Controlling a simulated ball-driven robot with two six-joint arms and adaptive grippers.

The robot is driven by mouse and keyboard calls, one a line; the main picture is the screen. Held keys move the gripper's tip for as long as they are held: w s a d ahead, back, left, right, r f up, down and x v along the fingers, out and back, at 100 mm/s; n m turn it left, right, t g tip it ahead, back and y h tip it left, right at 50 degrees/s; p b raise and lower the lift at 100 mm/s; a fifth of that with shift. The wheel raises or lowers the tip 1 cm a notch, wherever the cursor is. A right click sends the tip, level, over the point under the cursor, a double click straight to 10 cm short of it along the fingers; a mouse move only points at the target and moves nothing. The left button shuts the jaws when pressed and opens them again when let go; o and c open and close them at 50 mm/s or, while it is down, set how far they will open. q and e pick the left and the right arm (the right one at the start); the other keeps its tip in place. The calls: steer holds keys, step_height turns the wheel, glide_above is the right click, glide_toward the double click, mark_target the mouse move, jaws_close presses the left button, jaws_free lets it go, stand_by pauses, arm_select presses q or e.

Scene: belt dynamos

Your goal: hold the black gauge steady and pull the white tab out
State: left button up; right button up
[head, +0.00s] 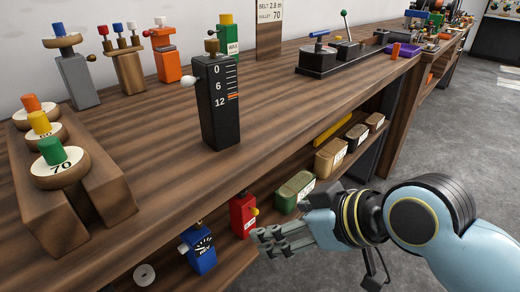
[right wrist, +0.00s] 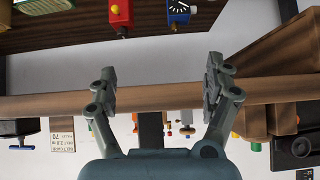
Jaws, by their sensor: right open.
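The black gauge (head: 219,125) stands upright on the wooden bench, with a white scale reading 0, 6, 12 and an orange mark near 12. The white tab (head: 188,82) sticks out from the upper left side of the gauge. My right gripper (head: 268,241) is open and empty, in front of the bench and below its top, well apart from the gauge. In the right wrist view, which is upside down, a dark block that looks like the gauge (right wrist: 151,130) shows beyond the bench edge, between the open fingers (right wrist: 158,85). My left gripper is not in view.
The bench's front edge (right wrist: 170,100) lies between my right gripper and the gauge. The lower shelf holds a blue box (head: 199,250), a red box (head: 243,214) and several bins. A wooden rack (head: 62,228) with coloured pegs stands left.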

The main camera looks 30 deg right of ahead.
mark_target(217, 95)
steer(key=w+a+r+m+t, duration=0.1)
steer(key=w+r+t, duration=0.8)
steer(key=w+r, duration=0.45)
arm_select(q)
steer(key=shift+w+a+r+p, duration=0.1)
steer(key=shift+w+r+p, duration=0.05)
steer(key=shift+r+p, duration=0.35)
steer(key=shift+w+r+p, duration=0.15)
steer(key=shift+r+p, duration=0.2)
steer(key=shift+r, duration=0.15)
arm_select(e)
steer(key=shift+y, duration=0.3)
steer(key=x, duration=0.8)
steer(key=shift+a+r, duration=0.2)
steer(key=shift+r, duration=0.15)
steer(key=shift+c, duration=0.3)
steer(key=c, duration=1.7)
